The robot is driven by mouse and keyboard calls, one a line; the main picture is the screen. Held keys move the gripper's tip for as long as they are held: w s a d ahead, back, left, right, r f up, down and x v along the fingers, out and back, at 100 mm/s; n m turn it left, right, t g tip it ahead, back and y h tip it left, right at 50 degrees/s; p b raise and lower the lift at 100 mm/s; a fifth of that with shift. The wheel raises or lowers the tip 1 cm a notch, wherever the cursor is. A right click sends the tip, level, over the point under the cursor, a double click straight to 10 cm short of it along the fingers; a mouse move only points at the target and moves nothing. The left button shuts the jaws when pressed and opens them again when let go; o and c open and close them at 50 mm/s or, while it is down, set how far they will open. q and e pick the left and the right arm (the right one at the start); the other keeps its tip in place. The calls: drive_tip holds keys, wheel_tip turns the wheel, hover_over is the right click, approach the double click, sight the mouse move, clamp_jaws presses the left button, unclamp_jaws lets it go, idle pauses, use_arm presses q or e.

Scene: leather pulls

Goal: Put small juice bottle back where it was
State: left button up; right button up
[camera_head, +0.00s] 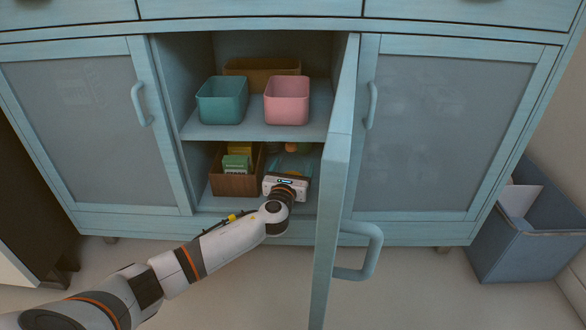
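My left arm reaches from the lower left into the open middle section of the blue cabinet. My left gripper (289,163) is inside the lower compartment, and its fingers point inward. A small orange and greenish thing (291,147) shows just beyond the gripper; it may be the small juice bottle, but most of it is hidden. I cannot tell whether the fingers hold it. The lower shelf (216,202) lies under the gripper. My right gripper is not in view.
A brown box (227,184) with green and yellow packs stands left of the gripper. The open door (332,220) stands close on the right. The upper shelf (250,131) holds a teal bin (222,104), a pink bin (287,104) and a brown bin (262,67).

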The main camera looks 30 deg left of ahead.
use_arm(q)
drive_tip(key=shift+r, duration=0.15)
drive_tip(key=p+v, duration=0.6)
drive_tip(key=v, duration=0.6)
idle(0.3)
